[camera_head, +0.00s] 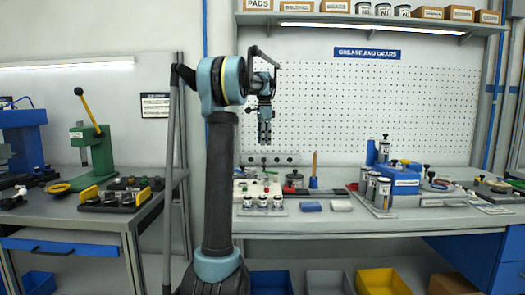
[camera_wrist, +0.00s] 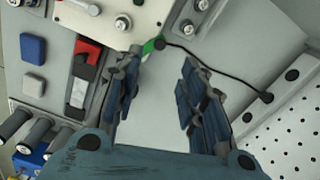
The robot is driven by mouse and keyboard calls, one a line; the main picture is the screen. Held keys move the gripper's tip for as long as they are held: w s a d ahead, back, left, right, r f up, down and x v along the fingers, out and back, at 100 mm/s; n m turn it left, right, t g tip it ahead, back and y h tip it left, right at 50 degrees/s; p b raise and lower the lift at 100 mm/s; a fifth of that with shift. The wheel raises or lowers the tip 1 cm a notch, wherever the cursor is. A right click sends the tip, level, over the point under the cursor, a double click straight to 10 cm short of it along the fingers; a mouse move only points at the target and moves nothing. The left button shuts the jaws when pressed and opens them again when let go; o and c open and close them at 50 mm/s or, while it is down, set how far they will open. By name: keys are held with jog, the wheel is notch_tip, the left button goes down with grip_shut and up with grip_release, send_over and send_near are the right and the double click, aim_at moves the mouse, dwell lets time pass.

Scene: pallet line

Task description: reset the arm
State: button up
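My arm stands upright in front of the workbench in the head view, bent over at the top. My gripper (camera_head: 264,138) hangs from it, pointing down, in front of the white pegboard and above the bench. In the wrist view the two dark blue padded fingers of my gripper (camera_wrist: 155,90) are apart, with nothing between them. Behind them lie the grey bench surface and part of the pegboard. My gripper touches nothing that I can see.
A green lever press (camera_head: 97,150) stands on the left bench. A shelf (camera_head: 350,22) with boxes hangs above.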

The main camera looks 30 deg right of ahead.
jog(key=shift+r, duration=0.4)
